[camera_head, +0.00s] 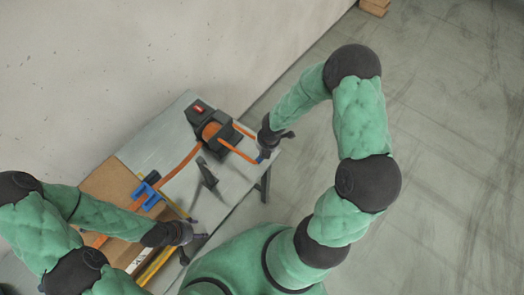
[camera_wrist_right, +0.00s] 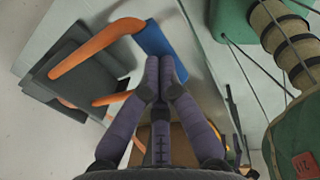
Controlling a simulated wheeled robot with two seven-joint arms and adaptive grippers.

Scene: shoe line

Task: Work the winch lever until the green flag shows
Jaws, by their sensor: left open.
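The winch (camera_head: 212,132) is a black block with an orange strap wound in it, on the grey bench. A small marker (camera_head: 198,107) on its black housing shows red. An orange lever (camera_head: 238,151) slants from the winch towards my right gripper (camera_head: 264,152); it also shows in the right wrist view (camera_wrist_right: 95,48), with a blue piece (camera_wrist_right: 163,38) at its end. My right gripper's fingertips (camera_wrist_right: 160,72) are together just at the blue piece; whether they touch it is unclear. My left gripper (camera_head: 193,234) is open and empty by the bench's front edge.
The orange strap (camera_head: 178,166) runs from the winch to a blue fitting (camera_head: 148,190) near a brown board (camera_head: 106,184). A dark upright piece (camera_head: 207,174) stands on the grey bench top (camera_head: 160,142). A wall is behind; open floor lies right.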

